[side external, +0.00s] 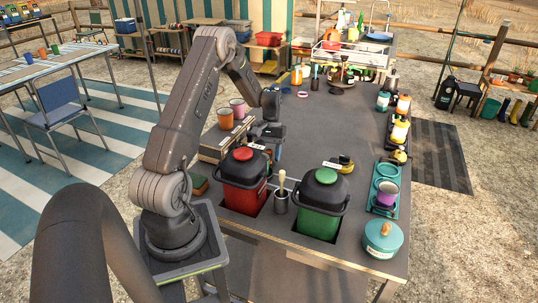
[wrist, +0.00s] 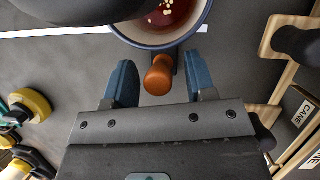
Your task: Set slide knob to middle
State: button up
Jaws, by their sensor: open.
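My gripper (wrist: 157,80) points down over the dark counter with its two blue fingers apart. An orange-brown rounded handle or knob (wrist: 158,76) lies between the fingers, with a gap on each side. It juts toward me from beside a blue-rimmed pot (wrist: 198,26) with dark red contents and pale bits. In the side view my gripper (side external: 268,132) is low over the counter, beside the wooden box, and hides what is under it. I cannot make out a slide knob for certain in either view.
Bottles line the right edge. The counter middle is clear.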

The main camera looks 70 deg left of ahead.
jog(key=shift+d+f, duration=0.1)
jog(key=shift+f, duration=0.05)
jog(key=shift+c, duration=0.2)
grip_shut()
dwell(0.3)
